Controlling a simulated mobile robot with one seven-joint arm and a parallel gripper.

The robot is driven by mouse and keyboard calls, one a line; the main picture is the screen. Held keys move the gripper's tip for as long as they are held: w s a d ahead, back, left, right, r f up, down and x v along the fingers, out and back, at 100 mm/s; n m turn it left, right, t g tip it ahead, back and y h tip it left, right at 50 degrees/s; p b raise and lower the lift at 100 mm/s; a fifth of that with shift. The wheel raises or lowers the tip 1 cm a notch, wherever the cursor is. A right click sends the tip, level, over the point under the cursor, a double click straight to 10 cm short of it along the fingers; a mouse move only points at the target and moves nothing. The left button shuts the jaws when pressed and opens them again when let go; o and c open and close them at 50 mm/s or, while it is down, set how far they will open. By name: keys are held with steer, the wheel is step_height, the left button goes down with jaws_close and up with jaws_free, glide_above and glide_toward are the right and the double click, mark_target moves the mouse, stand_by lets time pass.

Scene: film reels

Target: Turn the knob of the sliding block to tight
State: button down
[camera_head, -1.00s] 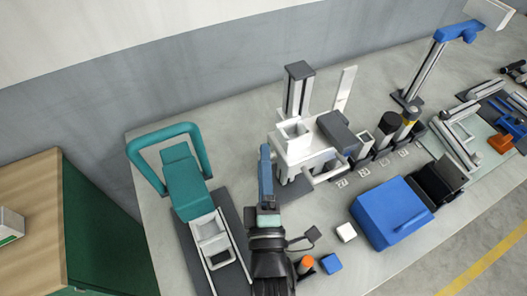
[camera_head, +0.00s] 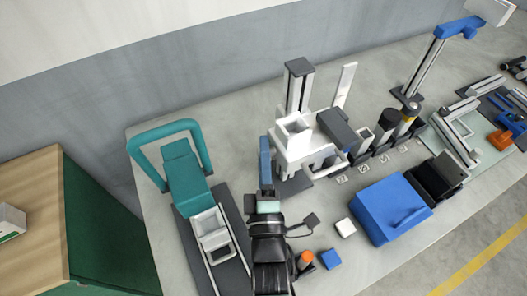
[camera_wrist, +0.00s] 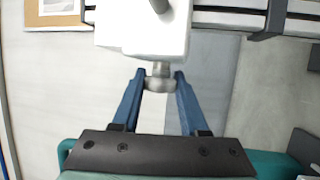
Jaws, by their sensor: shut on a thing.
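The sliding block is white and sits on a grey upright rail. It shows in the head view (camera_head: 291,140) and fills the top of the wrist view (camera_wrist: 140,35). Its grey knob (camera_wrist: 157,83) sticks out of the block towards me in the wrist view. The blue fingers of my gripper (camera_wrist: 159,76) are shut on the knob, one on each side. In the head view my gripper (camera_head: 265,147) reaches the left side of the block, and the knob is hidden there. I see no mark that tells how tight the knob is.
A teal machine (camera_head: 184,172) stands to the left of my arm. An orange-topped part (camera_head: 305,259), a small blue block (camera_head: 330,259) and a white block (camera_head: 345,228) lie right of my arm. A big blue box (camera_head: 390,209) stands farther right.

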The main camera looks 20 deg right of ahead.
steer(key=shift+f+b, duration=0.15)
steer(key=shift+b, duration=0.45)
steer(key=shift+f+m+t+b, duration=0.3)
steer(key=shift+t+b, duration=0.2)
steer(key=shift+b, duration=0.65)
steer(key=m+t+h+b, duration=0.1)
steer(key=b, duration=0.4)
steer(key=shift+f+h, duration=0.15)
steer(key=shift+h, duration=0.25)
steer(key=m+t+h+b, duration=0.1)
steer(key=h+b, duration=0.1)
steer(key=b, duration=0.2)
steer(key=m+t+h+b, duration=0.1)
steer(key=m+b, duration=0.1)
steer(key=b, duration=0.2)
steer(key=shift+r+m+h+b, duration=0.2)
steer(key=shift+m+h+b, duration=0.1)
steer(key=shift+h+b, duration=0.1)
steer(key=m+h+b, duration=0.2)
steer(key=shift+r+h, duration=0.25)
steer(key=shift+h, duration=0.15)
steer(key=shift+r+m+b, duration=0.1)
steer(key=shift+m+b, duration=0.3)
steer(key=shift+c, duration=2.2)
jaws_free()
